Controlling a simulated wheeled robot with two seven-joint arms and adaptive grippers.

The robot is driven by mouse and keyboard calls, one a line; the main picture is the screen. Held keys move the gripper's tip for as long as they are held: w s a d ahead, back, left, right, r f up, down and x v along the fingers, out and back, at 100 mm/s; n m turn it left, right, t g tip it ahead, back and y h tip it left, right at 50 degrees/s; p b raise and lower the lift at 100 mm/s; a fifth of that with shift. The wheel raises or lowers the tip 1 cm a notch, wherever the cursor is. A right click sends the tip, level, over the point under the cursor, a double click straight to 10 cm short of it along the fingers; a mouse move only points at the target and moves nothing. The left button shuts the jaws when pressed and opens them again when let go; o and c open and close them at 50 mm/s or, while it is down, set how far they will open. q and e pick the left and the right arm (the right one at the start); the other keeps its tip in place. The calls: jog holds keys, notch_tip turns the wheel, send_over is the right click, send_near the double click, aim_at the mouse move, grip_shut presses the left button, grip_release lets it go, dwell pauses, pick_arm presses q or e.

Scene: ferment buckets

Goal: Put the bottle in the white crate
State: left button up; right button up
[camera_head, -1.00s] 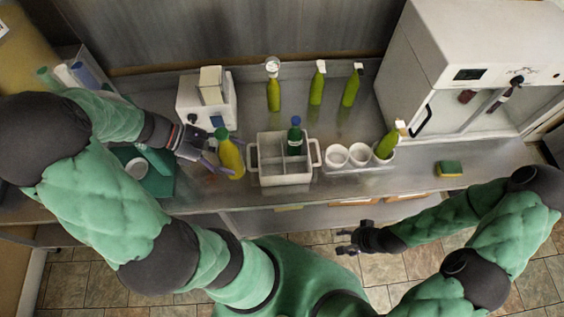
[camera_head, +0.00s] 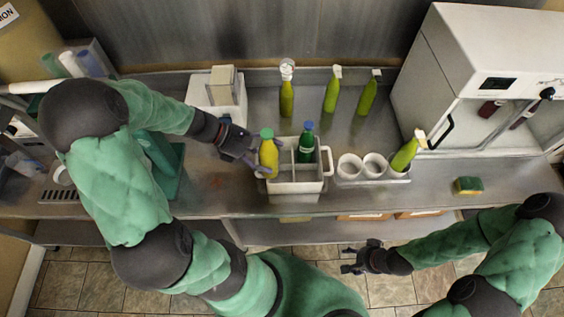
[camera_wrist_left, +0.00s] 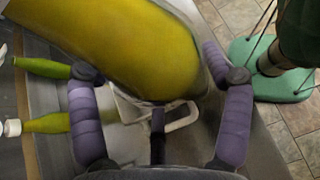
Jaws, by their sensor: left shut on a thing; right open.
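My left gripper (camera_head: 254,158) is shut on the yellow bottle (camera_head: 269,160), which has a green cap. The bottle is roughly upright at the left end of the white crate (camera_head: 293,188). I cannot tell whether its base is above or inside the left compartment. A green bottle with a blue cap (camera_head: 306,145) stands in the crate further right. In the left wrist view the yellow bottle (camera_wrist_left: 130,45) fills the space between the purple fingers and hides most of the crate; a white handle (camera_wrist_left: 182,118) shows below it. My right gripper (camera_head: 358,258) is open and empty, in front of the counter.
Several green bottles (camera_head: 331,92) with white tops stand behind the crate. A holder with white cups (camera_head: 350,166) and a tilted green bottle (camera_head: 405,155) is close on the right. A white machine (camera_head: 214,98) is behind left. A sponge (camera_head: 468,185) lies at far right.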

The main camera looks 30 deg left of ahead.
pick_arm(q)
jog(key=w+d+f+b, duration=0.2)
jog(key=w+f, duration=0.2)
jog(key=f, duration=0.5)
jog(key=shift+w, duration=0.3)
jog(key=shift+r, duration=0.1)
jog(key=shift+f, duration=0.4)
jog(key=shift+s+f+b, duration=0.15)
jog(key=shift+f+b, duration=0.1)
jog(key=shift+b, duration=0.05)
